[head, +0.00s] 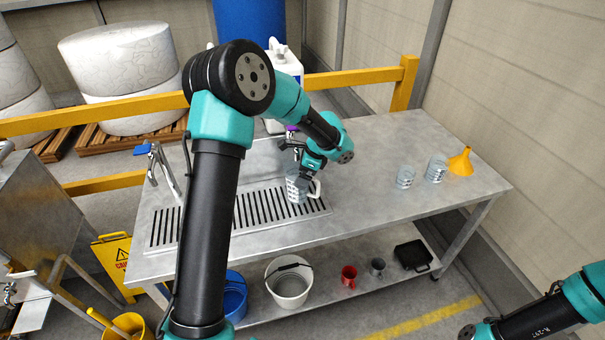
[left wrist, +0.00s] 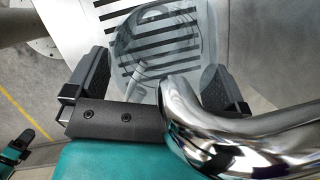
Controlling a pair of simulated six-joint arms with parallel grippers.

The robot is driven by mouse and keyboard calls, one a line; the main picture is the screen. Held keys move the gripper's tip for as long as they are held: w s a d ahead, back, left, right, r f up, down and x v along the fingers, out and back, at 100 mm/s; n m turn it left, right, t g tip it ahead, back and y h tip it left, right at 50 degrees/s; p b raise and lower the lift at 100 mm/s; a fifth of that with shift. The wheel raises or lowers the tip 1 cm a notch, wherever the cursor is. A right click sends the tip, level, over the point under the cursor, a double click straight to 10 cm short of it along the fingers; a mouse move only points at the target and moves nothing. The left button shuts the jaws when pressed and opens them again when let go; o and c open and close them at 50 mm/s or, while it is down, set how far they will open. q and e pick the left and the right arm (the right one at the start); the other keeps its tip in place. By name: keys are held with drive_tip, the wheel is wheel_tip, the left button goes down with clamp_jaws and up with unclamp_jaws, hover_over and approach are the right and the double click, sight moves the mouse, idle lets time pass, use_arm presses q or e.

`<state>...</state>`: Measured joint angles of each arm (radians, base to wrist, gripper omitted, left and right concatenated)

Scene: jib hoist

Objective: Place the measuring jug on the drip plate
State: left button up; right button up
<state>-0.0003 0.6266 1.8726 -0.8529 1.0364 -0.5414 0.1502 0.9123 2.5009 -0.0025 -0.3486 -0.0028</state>
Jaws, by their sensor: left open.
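The clear measuring jug (head: 297,190) appears upright at the right end of the slotted drip plate (head: 243,231), with its pale handle to the right. My left gripper (head: 300,172) is at the top of the jug. In the left wrist view, its jaws (left wrist: 158,84) are open and apart, with the clear round jug (left wrist: 165,35) between and beyond them. The plate's dark slots show through the jug. Whether the jug's base touches the plate is hard to tell.
A curved chrome tube (left wrist: 192,120) crosses close to the left wrist camera. Two clear cups (head: 405,177) (head: 436,170) and an orange funnel (head: 461,162) stand at right. The steel bench (head: 365,195) is clear between. Buckets sit on the lower shelf.

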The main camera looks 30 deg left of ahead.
use_arm(q)
drive_tip(key=v, duration=1.1)
drive_tip(key=shift+d+r, duration=0.2)
